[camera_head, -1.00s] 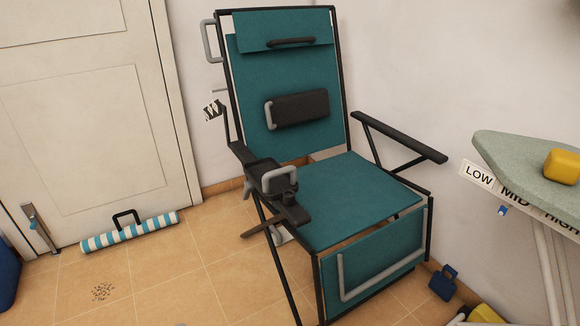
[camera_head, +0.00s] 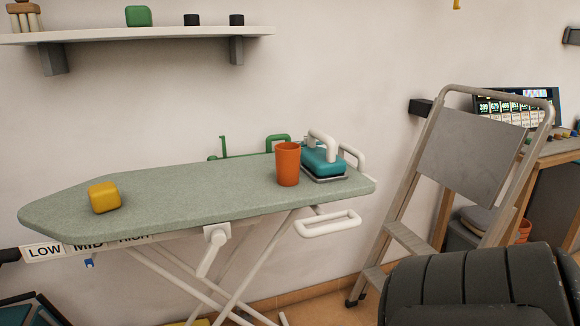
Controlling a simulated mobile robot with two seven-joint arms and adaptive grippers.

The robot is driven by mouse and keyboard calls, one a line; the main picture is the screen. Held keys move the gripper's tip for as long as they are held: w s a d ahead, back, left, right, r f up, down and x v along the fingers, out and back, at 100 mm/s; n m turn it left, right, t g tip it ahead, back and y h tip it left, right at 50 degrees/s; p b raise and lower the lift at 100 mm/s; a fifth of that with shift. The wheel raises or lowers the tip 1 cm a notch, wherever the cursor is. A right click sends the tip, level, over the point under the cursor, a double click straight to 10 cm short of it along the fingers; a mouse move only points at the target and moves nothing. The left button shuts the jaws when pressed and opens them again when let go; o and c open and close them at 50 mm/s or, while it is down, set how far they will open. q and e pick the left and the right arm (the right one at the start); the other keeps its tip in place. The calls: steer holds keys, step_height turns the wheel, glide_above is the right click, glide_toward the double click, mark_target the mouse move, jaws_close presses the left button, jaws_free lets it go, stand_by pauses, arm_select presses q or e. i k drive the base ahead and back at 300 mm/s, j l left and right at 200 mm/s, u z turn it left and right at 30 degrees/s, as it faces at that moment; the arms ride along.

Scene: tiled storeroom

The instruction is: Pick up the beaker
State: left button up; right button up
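An orange beaker-like cup (camera_head: 288,164) stands upright on the right part of the grey-green ironing board (camera_head: 170,200). Its open top faces up. It stands just left of the teal iron (camera_head: 322,159) and partly overlaps the iron's rest in the picture. Neither of my grippers shows in the head view, and nothing is touching the cup.
A yellow block (camera_head: 104,197) sits on the board's left part. A stepladder (camera_head: 470,155) leans right of the board, with a wooden desk (camera_head: 550,157) behind it. A dark ribbed shape fills the lower right corner. A wall shelf (camera_head: 140,35) runs above.

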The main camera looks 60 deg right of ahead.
mark_target(288, 155)
steer(key=l+z, duration=0.1)
steer(key=z, duration=1.65)
steer(key=j, duration=0.3)
steer(key=k, duration=0.05)
